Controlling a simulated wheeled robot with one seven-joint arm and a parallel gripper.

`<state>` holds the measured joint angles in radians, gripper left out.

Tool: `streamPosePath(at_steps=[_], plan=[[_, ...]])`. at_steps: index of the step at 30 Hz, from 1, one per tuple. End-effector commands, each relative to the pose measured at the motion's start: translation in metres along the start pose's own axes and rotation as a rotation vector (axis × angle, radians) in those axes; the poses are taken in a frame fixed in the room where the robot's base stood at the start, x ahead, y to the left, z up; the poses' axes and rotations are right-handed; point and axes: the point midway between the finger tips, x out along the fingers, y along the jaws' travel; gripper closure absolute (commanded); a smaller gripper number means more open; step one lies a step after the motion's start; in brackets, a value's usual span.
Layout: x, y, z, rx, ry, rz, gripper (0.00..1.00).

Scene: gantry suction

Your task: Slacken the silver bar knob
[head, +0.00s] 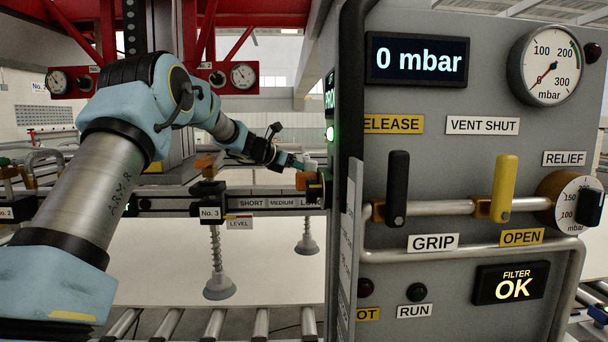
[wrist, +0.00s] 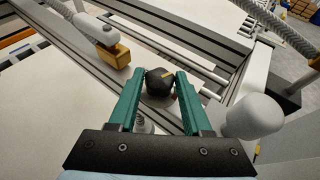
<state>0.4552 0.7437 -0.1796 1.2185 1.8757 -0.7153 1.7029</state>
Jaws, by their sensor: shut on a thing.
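A dark round knob (wrist: 159,80) with a tan mark on its top sits between the green fingers of my gripper (wrist: 159,88) in the wrist view. The gripper is shut on the knob, one finger on each side. The knob stands over a grey metal bar (wrist: 105,68) with long slots. In the head view my gripper (head: 297,164) is at the far end of my arm, by the right end of the bar (head: 180,203) marked SHORT and MEDIUM. The knob cannot be made out there, and the control panel hides what lies further right.
A white rounded part (wrist: 254,116) stands close right of the fingers. An orange block (wrist: 117,54) with a white fitting is on the bar to the left. Suction cups (head: 219,286) hang below over a pale sheet (head: 160,275). A grey control panel (head: 480,90) fills the right.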

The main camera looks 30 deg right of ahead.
Motion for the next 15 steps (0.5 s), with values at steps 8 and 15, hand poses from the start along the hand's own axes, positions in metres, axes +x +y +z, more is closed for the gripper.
streamPosePath(at_steps=[8, 15], plan=[[0.0038, -0.0063, -0.0039, -0.06, -0.004, 0.155, 1.0], [0.0013, -0.0063, 0.0001, -0.111, -0.005, 0.271, 1.0]])
